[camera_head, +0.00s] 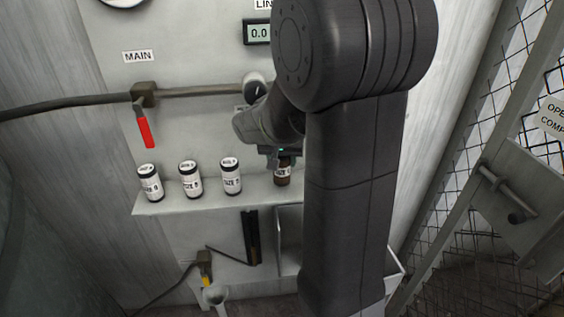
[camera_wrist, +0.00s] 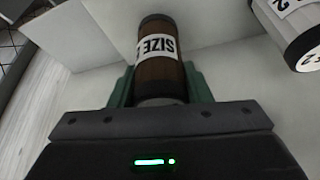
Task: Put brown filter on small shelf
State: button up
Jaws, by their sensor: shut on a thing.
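The brown filter (camera_wrist: 160,70) is a brown cylinder with a white label reading "SIZE". My gripper (camera_wrist: 160,88) is shut on it, with green fingers on either side. In the head view the brown filter (camera_head: 282,174) shows at the right part of the small shelf (camera_head: 200,198), beside my dark arm. My gripper (camera_head: 272,152) is mostly hidden there behind the arm. I cannot tell whether the filter's base touches the shelf.
White filters (camera_head: 150,183), (camera_head: 190,180) and (camera_head: 231,176) stand in a row on the shelf, left of the brown one. A red-handled valve (camera_head: 143,125) hangs above. An open bin (camera_head: 290,240) is below the shelf. A mesh gate (camera_head: 480,190) stands at right.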

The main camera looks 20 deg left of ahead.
jog(key=shift+p+x, duration=0.3)
jog(key=shift+x, duration=0.65)
jog(key=shift+s+f, duration=0.1)
jog(key=shift+s, duration=0.05)
jog(key=shift+f, duration=0.1)
jog(key=shift+f+b, duration=0.15)
jog(key=shift+b, duration=0.15)
jog(key=o, duration=1)
jog(key=shift+r, duration=0.2)
jog(key=shift+r+p, duration=0.25)
jog(key=shift+p, duration=0.05)
jog(key=b+v, duration=0.1)
jog(key=v, duration=1)
jog(key=shift+s+d+r, duration=0.1)
jog(key=shift+s+r, duration=0.05)
jog(key=shift+r, duration=0.15)
